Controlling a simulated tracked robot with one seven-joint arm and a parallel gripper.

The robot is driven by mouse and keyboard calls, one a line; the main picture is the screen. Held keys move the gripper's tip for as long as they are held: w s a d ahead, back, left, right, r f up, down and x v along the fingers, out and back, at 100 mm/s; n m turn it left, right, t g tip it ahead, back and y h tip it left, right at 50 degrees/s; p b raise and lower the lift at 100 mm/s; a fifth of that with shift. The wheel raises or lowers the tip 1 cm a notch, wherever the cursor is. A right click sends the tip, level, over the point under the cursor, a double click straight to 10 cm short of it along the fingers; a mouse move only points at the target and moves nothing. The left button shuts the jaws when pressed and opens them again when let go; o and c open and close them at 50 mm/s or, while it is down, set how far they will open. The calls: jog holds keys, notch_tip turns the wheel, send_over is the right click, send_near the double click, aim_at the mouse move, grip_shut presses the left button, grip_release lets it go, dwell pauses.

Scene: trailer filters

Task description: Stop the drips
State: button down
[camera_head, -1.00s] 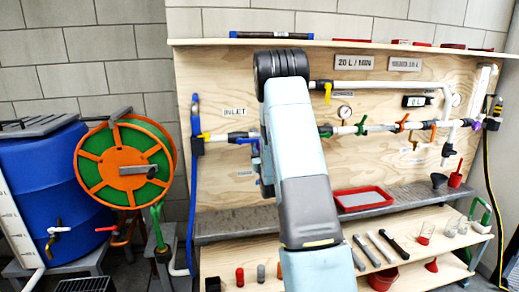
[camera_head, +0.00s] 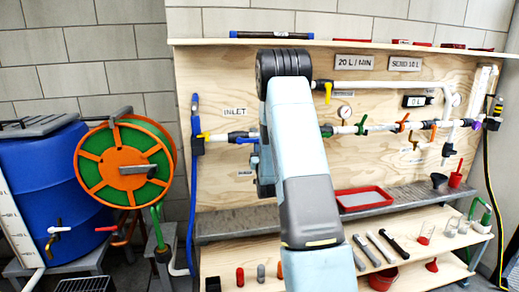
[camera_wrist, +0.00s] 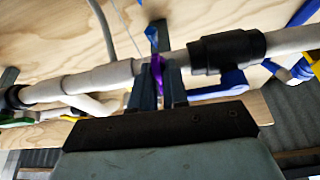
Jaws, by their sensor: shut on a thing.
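In the wrist view my gripper (camera_wrist: 159,88) has its two dark fingers on either side of a small purple handle (camera_wrist: 157,68) on the white pipe (camera_wrist: 105,78). The fingers are shut on this handle. A black fitting (camera_wrist: 226,50) and a blue handle (camera_wrist: 232,84) sit on the pipe to the right. In the head view the pipe (camera_head: 216,137) runs across the plywood panel, with several coloured valve handles. My arm hides the gripper and the held handle there. I cannot make out any drips.
A grey bench (camera_head: 225,228) with a red tray (camera_head: 363,199) stands below the panel. A lower shelf (camera_head: 420,272) holds tools and small parts. A blue tank (camera_head: 40,200) and an orange-green hose reel (camera_head: 124,165) stand at left.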

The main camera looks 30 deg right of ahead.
jog(key=shift+m+h, duration=0.3)
jog(key=shift+m, duration=0.5)
jog(key=c, duration=1.2)
grip_release()
jog(key=v, duration=1.4)
jog(key=shift+w+r, duration=0.1)
